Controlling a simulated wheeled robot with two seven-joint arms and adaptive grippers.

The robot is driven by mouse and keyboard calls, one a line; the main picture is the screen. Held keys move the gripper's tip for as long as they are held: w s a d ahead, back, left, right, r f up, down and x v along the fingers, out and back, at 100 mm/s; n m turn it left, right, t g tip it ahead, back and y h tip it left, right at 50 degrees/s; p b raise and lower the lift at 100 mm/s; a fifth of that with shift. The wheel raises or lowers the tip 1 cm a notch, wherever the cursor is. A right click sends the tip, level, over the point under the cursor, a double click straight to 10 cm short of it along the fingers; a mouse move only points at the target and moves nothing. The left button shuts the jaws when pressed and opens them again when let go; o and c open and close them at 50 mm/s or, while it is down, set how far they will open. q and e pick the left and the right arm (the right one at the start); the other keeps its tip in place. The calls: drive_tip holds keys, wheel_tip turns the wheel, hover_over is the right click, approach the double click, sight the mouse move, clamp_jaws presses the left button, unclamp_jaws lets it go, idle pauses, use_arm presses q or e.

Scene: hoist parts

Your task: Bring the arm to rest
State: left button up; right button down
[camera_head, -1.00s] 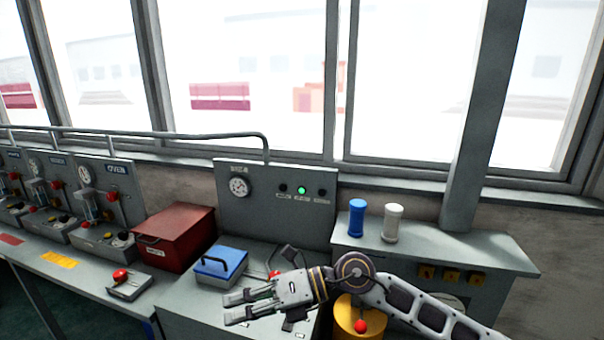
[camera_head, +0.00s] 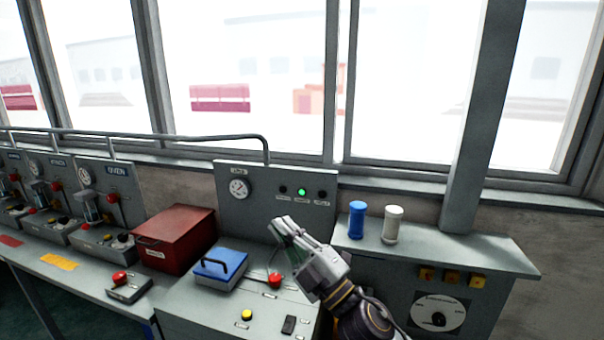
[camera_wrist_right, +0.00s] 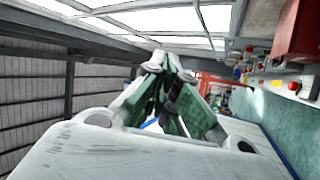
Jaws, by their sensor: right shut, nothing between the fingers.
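My right gripper (camera_head: 281,226) is in the head view, raised over the right part of the grey console, with its fingers pointing up and to the left. Its fingers are shut with nothing between them; in the right wrist view the green-padded fingertips (camera_wrist_right: 168,62) come together. It stands apart from the blue-lidded box (camera_head: 218,265) to its left. A lever with a red knob (camera_head: 275,279) is on the console below the gripper. My left gripper is not in view.
A red box (camera_head: 175,238) stands on the console at left. A blue cylinder (camera_head: 357,219) and a white cylinder (camera_head: 392,224) stand on the right cabinet top. A yellow button (camera_head: 246,314) and a dark rocker switch (camera_head: 289,324) are on the console front. A dial (camera_head: 437,313) is on the cabinet face.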

drive_tip(key=d+f+m+g+h, duration=0.2)
drive_tip(key=d+f+m+h, duration=0.75)
drive_tip(key=f, duration=0.25)
drive_tip(key=d+f+m+g+h, duration=0.1)
drive_tip(key=d+f+m+h, duration=0.75)
drive_tip(key=d+f, duration=0.35)
drive_tip(key=s+d+f+m+g, duration=0.35)
drive_tip(key=s+f+g, duration=0.65)
drive_tip(key=s+f, duration=0.8)
drive_tip(key=s+d+f, duration=0.1)
drive_tip(key=s+f, duration=0.1)
drive_tip(key=f, duration=1.3)
drive_tip(key=s+d+f, duration=0.1)
drive_tip(key=f, duration=1.4)
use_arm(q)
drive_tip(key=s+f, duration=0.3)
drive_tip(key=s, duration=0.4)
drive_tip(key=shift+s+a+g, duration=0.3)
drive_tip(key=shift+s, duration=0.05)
use_arm(e)
drive_tip(key=s+d+f+g, duration=0.1)
drive_tip(key=s+d+f, duration=0.2)
drive_tip(key=s+f, duration=0.7)
drive_tip(key=s+d+f, duration=0.3)
drive_tip(key=s+f, duration=0.7)
drive_tip(key=s, duration=0.2)
drive_tip(key=shift+d+f+n+g, duration=0.4)
drive_tip(key=shift+n, duration=0.05)
